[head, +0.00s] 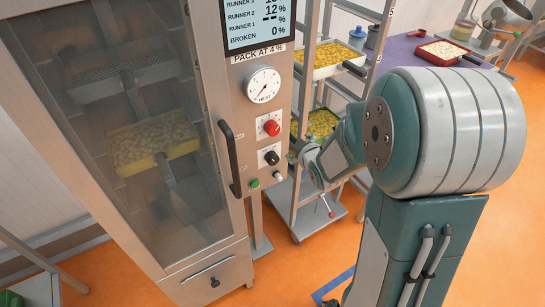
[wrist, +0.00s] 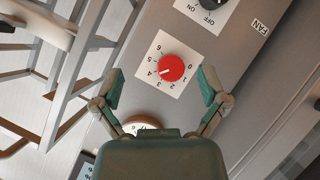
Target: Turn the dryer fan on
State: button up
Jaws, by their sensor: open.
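The dryer (head: 232,270) is a tall metal cabinet with a glass door. Its control panel on the right carries a black fan knob (head: 271,158) below a red dial knob (head: 271,128). In the wrist view the black knob (wrist: 211,3) is cut off by the top edge, beside its OFF and ON marks and the FAN label (wrist: 258,27). I cannot tell its setting. My gripper (wrist: 161,80) is open and empty, with the red knob (wrist: 171,68) showing between its fingers. In the head view the gripper is right of the panel, largely hidden by my arm.
A heat gauge (head: 263,85) and a screen (head: 255,22) are above the red knob. A green button (head: 254,184) and a door handle (head: 230,158) are near the fan knob. A rack with trays (head: 331,58) stands close right of the panel.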

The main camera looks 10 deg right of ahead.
notch_tip(320, 180, down, 8)
jog(key=w+n+t+y, duration=0.2)
jog(key=n+y, duration=0.1)
jog(key=t+y, duration=0.2)
jog(key=t, duration=0.1)
send_near(275, 162)
jog(key=shift+n, duration=0.4)
jog(key=x, duration=1.1)
jog(key=shift+s, duration=0.1)
jog(key=c, duration=1.1)
